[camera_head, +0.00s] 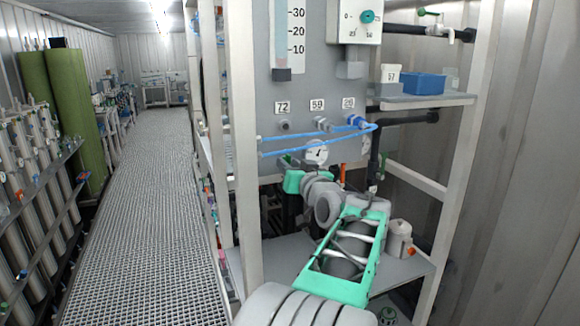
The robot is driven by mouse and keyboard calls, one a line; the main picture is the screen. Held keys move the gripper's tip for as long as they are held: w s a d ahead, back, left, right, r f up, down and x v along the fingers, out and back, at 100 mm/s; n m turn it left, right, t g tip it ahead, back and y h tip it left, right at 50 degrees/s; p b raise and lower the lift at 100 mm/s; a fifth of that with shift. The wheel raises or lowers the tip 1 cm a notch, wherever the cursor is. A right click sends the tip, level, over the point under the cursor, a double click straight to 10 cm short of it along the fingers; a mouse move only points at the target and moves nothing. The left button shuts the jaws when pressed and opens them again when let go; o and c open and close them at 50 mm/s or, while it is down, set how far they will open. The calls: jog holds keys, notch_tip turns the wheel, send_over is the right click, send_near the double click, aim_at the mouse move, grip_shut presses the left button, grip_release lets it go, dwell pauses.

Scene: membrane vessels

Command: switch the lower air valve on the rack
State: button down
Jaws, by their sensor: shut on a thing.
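My gripper (292,181), at the end of my grey and green arm, is at the lower part of the rack panel, just below and left of a round white pressure gauge (317,152). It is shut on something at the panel. My wrist and the gripper's own body hide most of the fingers and what they hold, so the lower air valve and the way its handle points do not show clearly. A small orange-red part (342,173) shows right of the gauge. A tap with a green handle (429,13) sits high at the right on a black pipe.
Blue hoses (320,139) loop across the panel above my gripper. A white rack post (241,150) stands close at left. A shelf at right holds a blue box (422,83). A white container (399,238) stands on the lower shelf. The grated walkway (140,220) at left is clear.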

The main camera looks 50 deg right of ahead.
jog(key=shift+m, duration=0.3)
jog(key=shift+d+f+m, duration=0.1)
jog(key=shift+f+m, duration=0.05)
jog(key=shift+m, duration=7.45)
jog(key=c, duration=1.5)
grip_release()
jog(key=shift+o, duration=0.2)
jog(key=shift+s, duration=0.15)
